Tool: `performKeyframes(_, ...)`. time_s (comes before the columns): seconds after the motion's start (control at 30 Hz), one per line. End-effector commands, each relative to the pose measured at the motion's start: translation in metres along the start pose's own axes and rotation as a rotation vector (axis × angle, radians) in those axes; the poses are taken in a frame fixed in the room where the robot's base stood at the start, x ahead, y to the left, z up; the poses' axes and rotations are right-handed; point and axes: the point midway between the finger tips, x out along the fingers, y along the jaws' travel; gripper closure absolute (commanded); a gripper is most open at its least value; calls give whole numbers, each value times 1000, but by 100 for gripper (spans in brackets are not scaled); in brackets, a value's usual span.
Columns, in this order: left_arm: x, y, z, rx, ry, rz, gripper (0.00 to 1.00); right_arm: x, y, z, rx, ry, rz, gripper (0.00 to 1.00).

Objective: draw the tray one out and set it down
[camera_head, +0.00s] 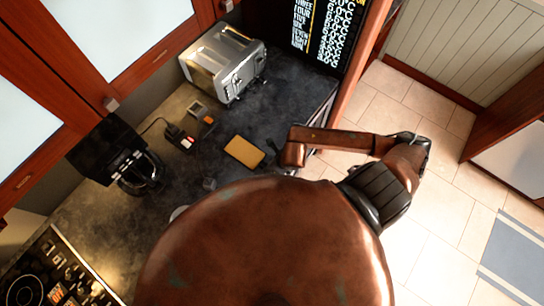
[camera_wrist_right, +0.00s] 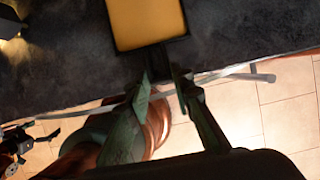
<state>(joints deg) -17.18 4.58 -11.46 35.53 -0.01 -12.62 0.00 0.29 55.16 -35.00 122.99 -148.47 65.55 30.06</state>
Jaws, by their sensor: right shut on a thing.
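A yellow-topped tray (camera_head: 244,151) lies over the dark counter in the head view. In the right wrist view it appears as a yellow panel (camera_wrist_right: 146,22) with a dark rim and a short dark tab pointing at my gripper. My right gripper (camera_wrist_right: 166,78) has its fingers close together at this tab, shut on the tray's near end. I cannot tell whether the tray touches the counter.
A silver toaster (camera_head: 224,62) stands behind the tray, near a dark board with lettering (camera_head: 328,25). A black coffee maker (camera_head: 120,160) and small items stand to the left. A stovetop (camera_head: 45,280) is at lower left. A metal bar (camera_wrist_right: 235,72) runs along the counter's front edge.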

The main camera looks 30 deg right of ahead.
Motion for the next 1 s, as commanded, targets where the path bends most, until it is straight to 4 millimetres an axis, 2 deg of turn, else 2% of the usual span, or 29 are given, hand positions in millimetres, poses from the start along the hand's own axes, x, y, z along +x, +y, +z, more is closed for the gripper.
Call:
performKeyframes(0.27, 0, 0, 0, 0, 0, 0, 0, 0, 2, 0, 0, -1, 0, 100)
performKeyframes(0.3, 0, 0, 0, 0, 0, 0, 0, 0, 2, 0, 0, -1, 0, 77)
performKeyframes(0.57, 0, 0, 0, 0, 0, 0, 0, 0, 1, 0, 0, -1, 0, 59)
performKeyframes(0.87, 0, -2, 2, 0, -2, -2, 0, -1, 1, 0, 0, 0, -1, 58)
performKeyframes(1.0, 0, -1, 1, 0, -1, -1, 0, -14, 0, 0, 0, -1, -1, 58)
